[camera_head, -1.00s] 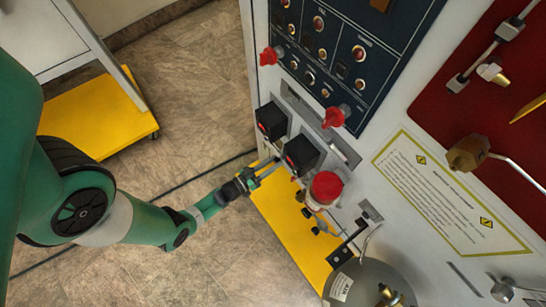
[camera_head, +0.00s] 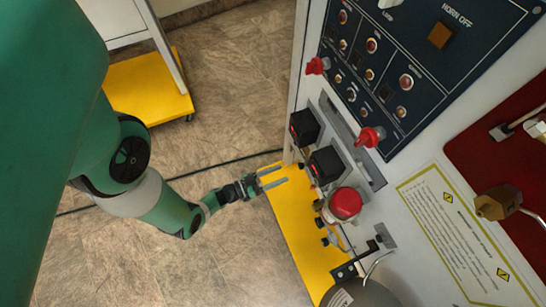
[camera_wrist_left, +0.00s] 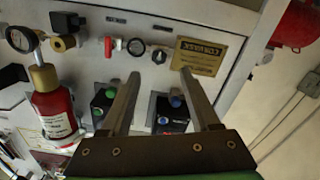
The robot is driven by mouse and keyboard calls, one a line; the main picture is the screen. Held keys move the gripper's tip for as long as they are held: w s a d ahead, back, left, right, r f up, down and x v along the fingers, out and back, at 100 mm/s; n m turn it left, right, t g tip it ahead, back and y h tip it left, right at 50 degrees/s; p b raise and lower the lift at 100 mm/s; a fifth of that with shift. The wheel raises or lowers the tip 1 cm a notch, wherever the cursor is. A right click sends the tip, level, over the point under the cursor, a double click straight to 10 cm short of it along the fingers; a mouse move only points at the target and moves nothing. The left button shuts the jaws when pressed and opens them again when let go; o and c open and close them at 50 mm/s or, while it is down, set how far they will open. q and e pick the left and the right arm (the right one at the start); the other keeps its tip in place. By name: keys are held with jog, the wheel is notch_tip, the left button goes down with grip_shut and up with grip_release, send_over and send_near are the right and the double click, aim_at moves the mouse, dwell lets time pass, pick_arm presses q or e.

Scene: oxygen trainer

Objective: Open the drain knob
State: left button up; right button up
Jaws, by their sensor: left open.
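My left gripper (camera_head: 284,173) is open and empty, left of the machine's two black boxes (camera_head: 304,127) (camera_head: 325,165) and above the yellow base. In the left wrist view its fingers (camera_wrist_left: 160,74) point toward a light panel. That panel carries a red knob (camera_wrist_left: 108,47), a black round knob (camera_wrist_left: 136,47) and another dark fitting (camera_wrist_left: 158,57). The black boxes show there with a green knob (camera_wrist_left: 111,93) and blue knobs. I cannot tell which control is the drain knob. No finger visibly grips a knob. My right gripper is in neither view.
A red-topped cylinder (camera_head: 345,203) is beside the boxes; small dark fittings sit below it. Red knobs (camera_head: 318,66) (camera_head: 369,136) stick out from the panel. A grey tank (camera_head: 365,293) stands at the bottom.

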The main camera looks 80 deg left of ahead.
pick_arm(q)
jog(key=shift+v, duration=2)
